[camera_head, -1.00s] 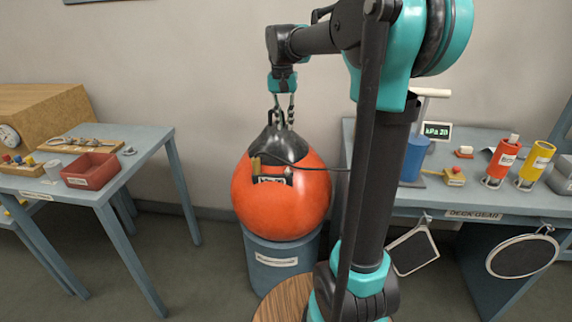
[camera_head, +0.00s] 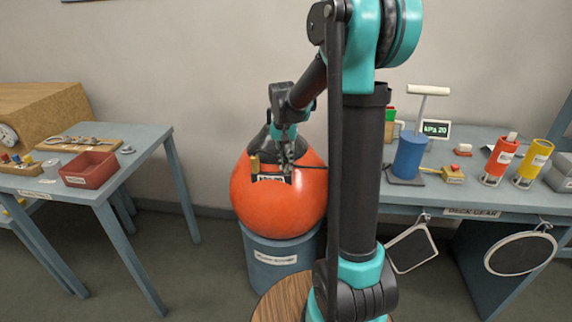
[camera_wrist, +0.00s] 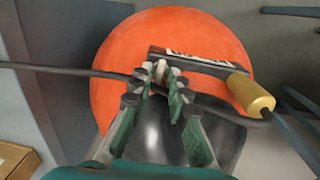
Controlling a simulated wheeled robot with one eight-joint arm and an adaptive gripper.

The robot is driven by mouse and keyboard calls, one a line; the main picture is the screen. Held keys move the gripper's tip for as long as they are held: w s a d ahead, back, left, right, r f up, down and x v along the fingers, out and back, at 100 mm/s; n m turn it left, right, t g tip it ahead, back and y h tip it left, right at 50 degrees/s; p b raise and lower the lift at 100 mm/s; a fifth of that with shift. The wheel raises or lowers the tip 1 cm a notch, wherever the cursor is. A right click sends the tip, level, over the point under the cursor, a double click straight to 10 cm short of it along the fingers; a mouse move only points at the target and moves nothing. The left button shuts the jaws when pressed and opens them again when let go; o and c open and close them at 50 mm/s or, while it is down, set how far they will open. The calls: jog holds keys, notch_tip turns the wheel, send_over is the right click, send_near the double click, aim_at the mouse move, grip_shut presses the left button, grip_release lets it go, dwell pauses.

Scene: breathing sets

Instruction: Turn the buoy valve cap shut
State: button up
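The orange buoy (camera_head: 262,205) with a black top sits on a blue-grey cylindrical stand (camera_head: 275,268). In the wrist view, the buoy (camera_wrist: 115,60) carries a labelled black bracket (camera_wrist: 205,62). A small pale piece, seemingly the valve cap (camera_wrist: 160,70), shows just beyond my fingertips. My gripper (camera_wrist: 156,84) points at it with its fingers parted; whether they touch it I cannot tell. In the head view my gripper (camera_head: 286,165) is in front of the buoy's upper part. A brass fitting (camera_wrist: 250,93) is at the bracket's right end, beside a black hose (camera_wrist: 70,70).
The right table holds a blue pump (camera_head: 408,157) with a T-handle, a display (camera_head: 436,129) reading kPa 20, and red (camera_head: 500,158) and yellow (camera_head: 533,162) cylinders. The left table holds a red tray (camera_head: 88,170). The hose crosses close to my fingers.

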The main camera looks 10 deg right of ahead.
jog(key=shift+f, duration=0.35)
jog(key=shift+c, duration=0.4)
grip_shut()
